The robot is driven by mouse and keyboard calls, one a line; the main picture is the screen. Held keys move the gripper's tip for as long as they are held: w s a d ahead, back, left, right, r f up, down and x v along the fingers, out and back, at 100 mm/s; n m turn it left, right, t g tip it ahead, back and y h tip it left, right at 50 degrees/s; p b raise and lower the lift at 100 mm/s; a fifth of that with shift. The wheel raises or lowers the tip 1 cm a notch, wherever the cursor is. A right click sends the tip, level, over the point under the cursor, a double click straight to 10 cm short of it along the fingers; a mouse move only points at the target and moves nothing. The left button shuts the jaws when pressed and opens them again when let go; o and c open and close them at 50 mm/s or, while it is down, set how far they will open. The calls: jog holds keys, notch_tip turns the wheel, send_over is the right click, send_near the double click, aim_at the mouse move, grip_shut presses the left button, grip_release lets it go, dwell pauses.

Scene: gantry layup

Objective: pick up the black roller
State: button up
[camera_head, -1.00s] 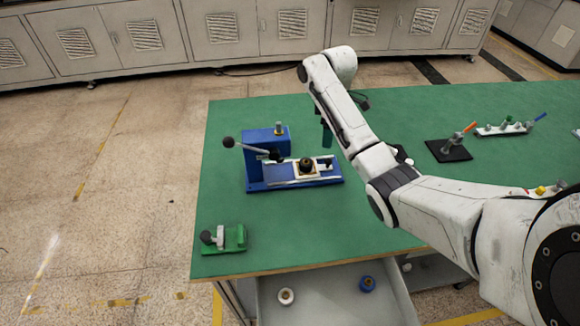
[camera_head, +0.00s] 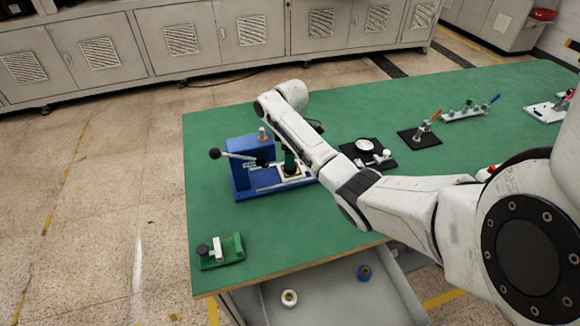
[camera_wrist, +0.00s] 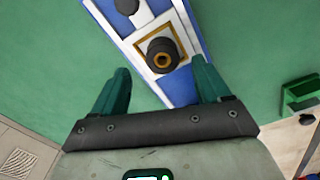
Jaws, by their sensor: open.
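The black roller (camera_wrist: 161,52), a short dark cylinder with a brass-coloured ring in its bore, stands on a pale square plate with a brown frame on the blue fixture (camera_wrist: 98,22). My gripper (camera_wrist: 160,78) is open and empty, its two green fingers apart. In the wrist view the roller shows just beyond the fingertips, roughly centred between them; no contact shows. In the head view my gripper (camera_head: 290,162) hangs over the plate of the blue fixture (camera_head: 241,170) and hides the roller.
A lever with a black knob (camera_head: 215,153) sticks out from the fixture. A small green clamp (camera_head: 221,252) sits at the near left of the green table (camera_head: 300,230). A round dial on a black base (camera_head: 367,150) and other tools lie to the right. The table's near left is mostly clear.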

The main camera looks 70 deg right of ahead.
jog(key=shift+s+a+f, duration=0.1)
jog(key=shift+a+f, duration=0.05)
jog(key=shift+f, duration=1.8)
jog(key=shift+c, duration=0.3)
jog(key=c, duration=1.1)
